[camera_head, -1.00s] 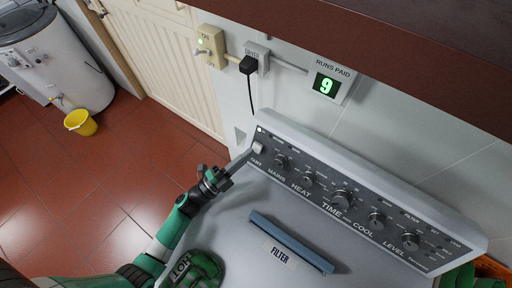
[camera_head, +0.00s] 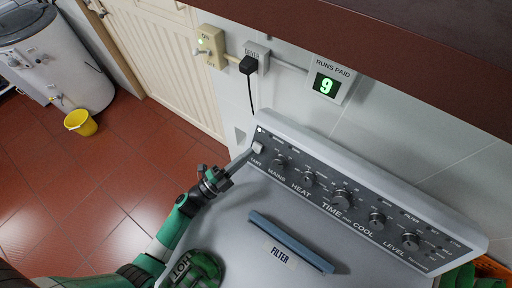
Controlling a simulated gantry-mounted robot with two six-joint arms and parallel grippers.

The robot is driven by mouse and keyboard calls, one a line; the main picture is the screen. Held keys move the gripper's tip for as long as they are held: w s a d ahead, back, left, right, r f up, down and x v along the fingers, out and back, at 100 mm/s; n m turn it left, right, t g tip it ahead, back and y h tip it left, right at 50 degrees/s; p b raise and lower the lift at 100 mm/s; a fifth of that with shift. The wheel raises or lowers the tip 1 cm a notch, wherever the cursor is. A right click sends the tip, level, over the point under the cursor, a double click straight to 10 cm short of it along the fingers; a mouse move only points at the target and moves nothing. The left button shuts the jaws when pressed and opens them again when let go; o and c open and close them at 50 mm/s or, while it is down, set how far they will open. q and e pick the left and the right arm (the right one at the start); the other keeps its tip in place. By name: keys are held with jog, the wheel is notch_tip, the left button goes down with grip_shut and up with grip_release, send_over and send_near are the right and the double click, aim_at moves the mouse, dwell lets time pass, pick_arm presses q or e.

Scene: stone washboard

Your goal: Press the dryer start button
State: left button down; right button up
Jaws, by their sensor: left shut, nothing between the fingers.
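The dryer (camera_head: 230,240) has a grey top and a sloped control panel (camera_head: 330,196) with several knobs. The white start button (camera_head: 258,148) is at the panel's left end, above a partly covered label ending in "ART". My left gripper (camera_head: 246,156) is shut and empty. Its fingertips are at the lower left edge of the button; I cannot tell whether they touch it. My right gripper is not in view.
A blue filter handle (camera_head: 291,242) lies across the dryer top. A green "HOT" mitt (camera_head: 195,270) is near the front. A black plug (camera_head: 248,65) hangs its cord behind the panel. A lit display (camera_head: 327,85) reads 9. A yellow bucket (camera_head: 81,122) stands on the floor.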

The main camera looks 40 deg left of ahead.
pick_arm(q)
jog(key=shift+w+f+b, duration=0.15)
jog(key=shift+w+b, duration=0.2)
jog(key=shift+w, duration=0.05)
jog(key=shift+w+a+f+b, duration=0.15)
jog(key=shift+w+f+b, duration=0.25)
jog(key=shift+w+b, duration=0.25)
dwell(1.2)
jog(key=shift+r, duration=0.1)
jog(key=shift+s+r+p, duration=0.25)
jog(key=shift+s+p, duration=0.25)
jog(key=shift+s, duration=0.05)
jog(key=shift+s+r+p, duration=0.2)
jog(key=shift+s+p, duration=0.25)
jog(key=shift+s, duration=0.05)
